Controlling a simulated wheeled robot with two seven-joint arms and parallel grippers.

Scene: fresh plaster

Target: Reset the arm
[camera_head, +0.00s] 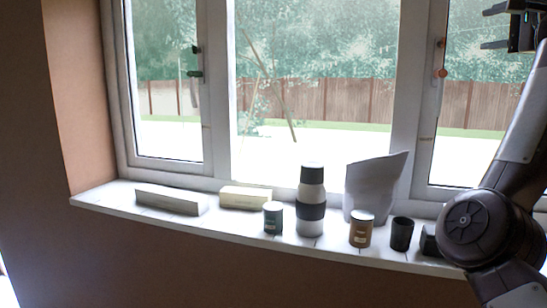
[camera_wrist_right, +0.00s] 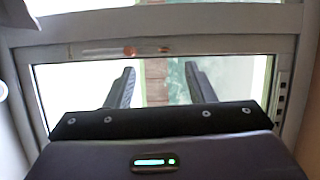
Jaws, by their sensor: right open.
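My right arm comes in from the right edge of the head view, bent at a dark round joint in front of the sill's right end. Its gripper (camera_head: 508,28) is raised at the top right corner, in front of the window. In the right wrist view the two dark fingers of the right gripper (camera_wrist_right: 160,88) stand wide apart with nothing between them. Only the window and the scene outside show behind them. My left gripper is in neither view.
The white window sill (camera_head: 120,198) holds a grey block (camera_head: 172,201), a cream box (camera_head: 246,197), a dark green can (camera_head: 272,218), a white bottle with a black band (camera_head: 311,200), a white bag (camera_head: 372,187), a brown can (camera_head: 361,229) and a black cup (camera_head: 401,234).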

